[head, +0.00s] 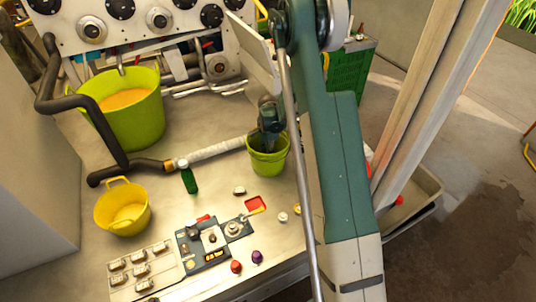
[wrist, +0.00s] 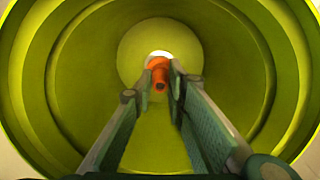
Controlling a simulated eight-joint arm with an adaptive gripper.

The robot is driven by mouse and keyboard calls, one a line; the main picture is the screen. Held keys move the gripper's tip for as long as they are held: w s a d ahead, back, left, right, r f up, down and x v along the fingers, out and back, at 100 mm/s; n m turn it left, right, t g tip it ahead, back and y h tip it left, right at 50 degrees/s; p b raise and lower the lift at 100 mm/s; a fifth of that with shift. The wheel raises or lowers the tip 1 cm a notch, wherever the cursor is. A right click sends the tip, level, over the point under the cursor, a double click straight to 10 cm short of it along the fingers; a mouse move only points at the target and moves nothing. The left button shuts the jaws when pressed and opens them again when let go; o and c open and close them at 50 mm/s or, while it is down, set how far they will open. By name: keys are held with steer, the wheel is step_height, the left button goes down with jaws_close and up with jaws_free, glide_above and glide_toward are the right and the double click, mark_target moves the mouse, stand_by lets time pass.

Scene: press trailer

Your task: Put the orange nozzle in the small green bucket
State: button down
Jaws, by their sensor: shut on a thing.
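The small green bucket (head: 267,165) stands on the metal worktop, and my gripper (head: 268,135) reaches down into its mouth. In the wrist view the bucket's round inner wall (wrist: 65,70) surrounds both fingers. My gripper (wrist: 161,88) is shut on the orange nozzle (wrist: 159,75), which shows between the fingertips inside the bucket. I cannot tell whether the nozzle touches the bucket's bottom. In the head view the nozzle is hidden by the bucket and gripper.
A large green tub (head: 135,120) with orange contents stands at the back left. A yellow bucket (head: 123,210), a green bottle (head: 188,178) and a control panel (head: 215,240) are on the worktop. A hose (head: 215,150) ends close to the small bucket's left side.

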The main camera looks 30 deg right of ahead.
steer(key=shift+f, duration=0.15)
steer(key=c, duration=2.3)
jaws_free()
step_height(320, 180, up, 12)
steer(key=shift+r, duration=0.2)
